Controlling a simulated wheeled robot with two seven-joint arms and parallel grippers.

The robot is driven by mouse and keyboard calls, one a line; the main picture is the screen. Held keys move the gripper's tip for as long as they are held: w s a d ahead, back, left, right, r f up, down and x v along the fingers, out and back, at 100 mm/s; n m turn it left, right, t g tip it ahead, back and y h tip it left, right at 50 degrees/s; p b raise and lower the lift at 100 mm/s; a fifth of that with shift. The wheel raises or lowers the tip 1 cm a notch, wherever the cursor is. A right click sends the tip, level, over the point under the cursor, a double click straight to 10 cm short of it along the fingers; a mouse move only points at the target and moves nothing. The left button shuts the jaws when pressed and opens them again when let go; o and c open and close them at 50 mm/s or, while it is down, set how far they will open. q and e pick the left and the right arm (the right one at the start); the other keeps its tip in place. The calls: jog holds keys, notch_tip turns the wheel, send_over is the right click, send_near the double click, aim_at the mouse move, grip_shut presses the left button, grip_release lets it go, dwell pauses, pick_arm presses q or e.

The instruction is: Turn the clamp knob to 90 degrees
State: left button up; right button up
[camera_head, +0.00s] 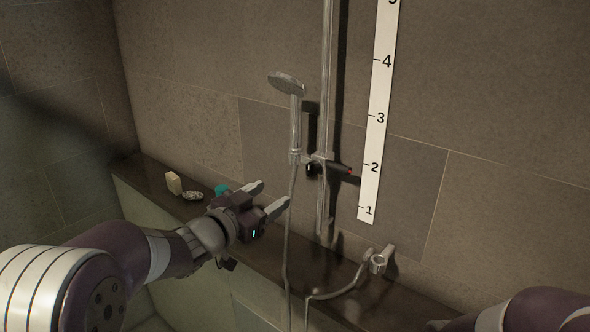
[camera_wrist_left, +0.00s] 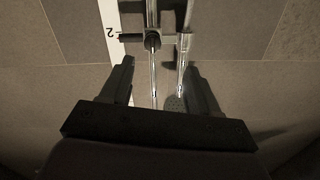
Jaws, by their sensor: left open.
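A clamp (camera_head: 321,159) sits on the vertical shower rail (camera_head: 327,80), close to the 2 mark of the scale. Its dark knob (camera_head: 312,169) shows on the near side, and a small red mark shows to the right. The hand shower (camera_head: 295,120) stands upright in the holder beside the rail. My left gripper (camera_head: 271,195) is open and empty, below and left of the clamp, apart from it. In the left wrist view, the clamp (camera_wrist_left: 152,41) lies beyond the open fingers (camera_wrist_left: 158,64). The knob's exact angle cannot be told. My right gripper is out of view.
A white scale strip (camera_head: 375,120) hangs right of the rail. The hose (camera_head: 288,240) hangs below the shower. A metal wall fitting (camera_head: 379,260) is low on the right. Soap (camera_head: 174,183), a patterned dish (camera_head: 193,196) and a teal item (camera_head: 222,190) stand on the dark ledge (camera_head: 145,177).

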aim_at(309, 170)
pick_arm(q)
jog(key=shift+m+h, duration=0.4)
jog(key=shift+h, duration=0.1)
jog(key=p+x, duration=0.1)
jog(key=x, duration=0.2)
jog(key=p+x, duration=0.2)
jog(key=x, duration=0.2)
jog(key=r+p+x, duration=0.1)
jog(key=p+x, duration=0.1)
jog(key=x, duration=0.2)
jog(key=shift+d, duration=0.4)
jog(key=shift+w+d, duration=0.4)
jog(key=shift+w, duration=0.05)
jog(key=shift+f, duration=0.1)
jog(key=shift+w, duration=0.1)
jog(key=c, duration=1)
jog(key=shift+c, duration=0.2)
